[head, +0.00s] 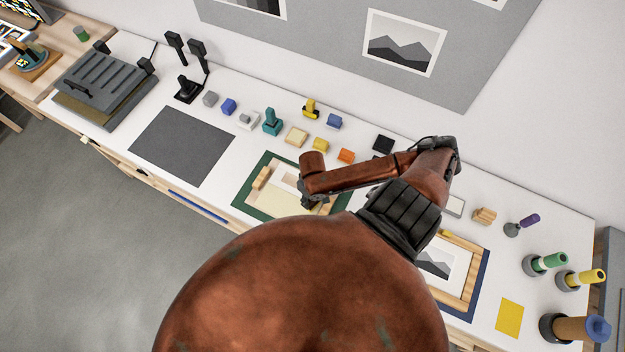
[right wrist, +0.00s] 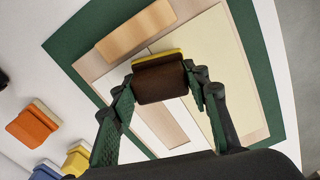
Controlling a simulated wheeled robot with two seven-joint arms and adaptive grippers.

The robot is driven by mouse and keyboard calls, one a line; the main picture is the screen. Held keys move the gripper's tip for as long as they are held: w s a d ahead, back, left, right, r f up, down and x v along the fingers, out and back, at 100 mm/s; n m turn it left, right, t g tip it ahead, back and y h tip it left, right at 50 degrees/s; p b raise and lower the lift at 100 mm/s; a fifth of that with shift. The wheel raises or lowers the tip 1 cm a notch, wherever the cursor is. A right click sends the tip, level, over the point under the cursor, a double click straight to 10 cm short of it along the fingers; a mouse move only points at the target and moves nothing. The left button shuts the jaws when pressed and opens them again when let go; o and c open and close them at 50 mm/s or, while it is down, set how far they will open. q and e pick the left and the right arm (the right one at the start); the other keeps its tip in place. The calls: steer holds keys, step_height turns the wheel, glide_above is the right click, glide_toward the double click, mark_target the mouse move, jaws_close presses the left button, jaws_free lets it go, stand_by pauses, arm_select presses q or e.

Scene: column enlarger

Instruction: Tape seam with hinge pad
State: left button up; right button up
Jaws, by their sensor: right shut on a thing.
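My right gripper (right wrist: 160,80) is shut on a dark brown block with a yellow edge, which I take for the hinge pad (right wrist: 160,86). In the right wrist view it is over a cream board and a pale window-like panel on a green mat (right wrist: 262,60). A seam line (right wrist: 142,53) between pale pieces runs close to the pad; contact cannot be told. A wooden block (right wrist: 135,30) lies across the boards. In the head view the right gripper (head: 310,202) is over the same green mat (head: 243,203), its pad hidden. My left gripper is not in view.
A framed mountain picture (head: 465,265) lies right of my arm. Several small blocks, including orange (head: 346,156) and blue (head: 334,121) ones, stand behind the mat. A grey sheet (head: 182,145) lies left, beside a dark press (head: 105,82). Handled tools (head: 548,262) stand right.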

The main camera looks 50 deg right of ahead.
steer(key=shift+f, duration=0.35)
stand_by(0.4)
steer(key=shift+w+a, duration=0.3)
steer(key=shift+w, duration=0.65)
steer(key=shift+w+a, duration=0.25)
steer(key=shift+w, duration=0.75)
steer(key=shift+w+a, duration=0.3)
steer(key=shift+w, duration=0.65)
steer(key=shift+w+a, duration=0.15)
steer(key=shift+w, duration=0.45)
steer(key=shift+w+a+r, duration=0.1)
steer(key=shift+w+a, duration=0.1)
steer(key=shift+w, duration=0.55)
steer(key=shift+w+a+r, duration=0.1)
steer(key=shift+w+a, duration=0.15)
steer(key=shift+w, duration=0.55)
steer(key=shift+w+a, duration=0.2)
steer(key=shift+w, duration=0.55)
steer(key=shift+f, duration=0.2)
steer(key=shift+w, duration=0.1)
